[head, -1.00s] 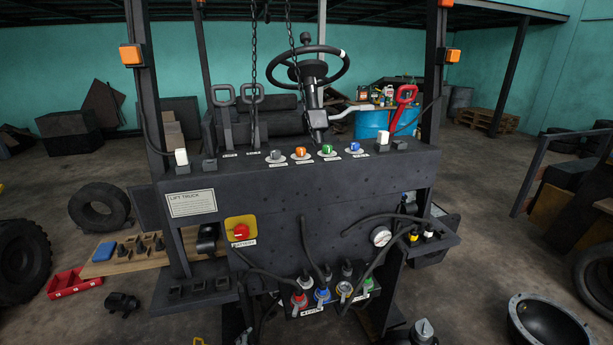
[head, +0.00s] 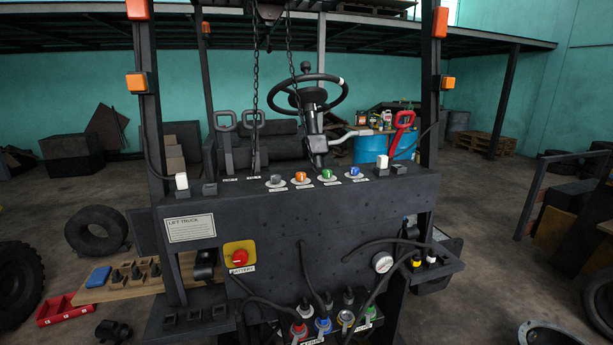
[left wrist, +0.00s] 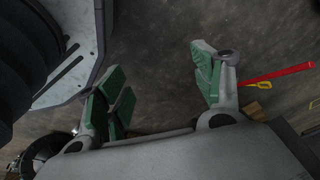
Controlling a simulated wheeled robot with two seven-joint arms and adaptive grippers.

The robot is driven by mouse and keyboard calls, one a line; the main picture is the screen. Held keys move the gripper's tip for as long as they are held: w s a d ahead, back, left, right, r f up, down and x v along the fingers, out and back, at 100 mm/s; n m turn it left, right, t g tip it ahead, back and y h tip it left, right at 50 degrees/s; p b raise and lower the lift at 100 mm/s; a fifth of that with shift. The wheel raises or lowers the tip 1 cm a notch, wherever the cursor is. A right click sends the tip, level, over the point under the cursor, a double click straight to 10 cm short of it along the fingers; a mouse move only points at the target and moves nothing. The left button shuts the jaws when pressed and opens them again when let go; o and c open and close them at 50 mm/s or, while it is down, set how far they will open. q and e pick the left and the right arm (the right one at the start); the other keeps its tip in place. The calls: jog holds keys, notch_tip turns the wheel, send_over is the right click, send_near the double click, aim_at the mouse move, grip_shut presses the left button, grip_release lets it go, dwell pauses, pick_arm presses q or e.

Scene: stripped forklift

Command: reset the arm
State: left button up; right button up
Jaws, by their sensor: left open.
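My left gripper (left wrist: 163,90) shows in the left wrist view with its green-padded fingers spread wide apart and nothing between them. Grey concrete floor lies beyond the fingers. Neither gripper nor arm shows in the head view, so I cannot place the left gripper against the forklift there. The stripped forklift's dark front panel (head: 320,222) fills the middle of the head view, with a steering wheel (head: 308,92) above it and a red battery button (head: 239,257) on a yellow plate. My right gripper is in neither view.
Coloured connectors (head: 323,325) and loose black hoses sit low on the forklift. A wooden board (head: 120,290) with small parts juts out at left, near a red tray (head: 66,308) and tyres (head: 97,231). A black bowl (head: 548,334) lies at lower right. Open floor shows on both sides.

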pick_arm(q)
jog(key=s+d+f+g, duration=0.1)
jog(key=s+f+g, duration=0.1)
jog(key=s, duration=1.4)
jog(key=shift+s+d+f+n, duration=0.25)
jog(key=shift+d+f+n, duration=0.1)
jog(key=shift+f, duration=0.2)
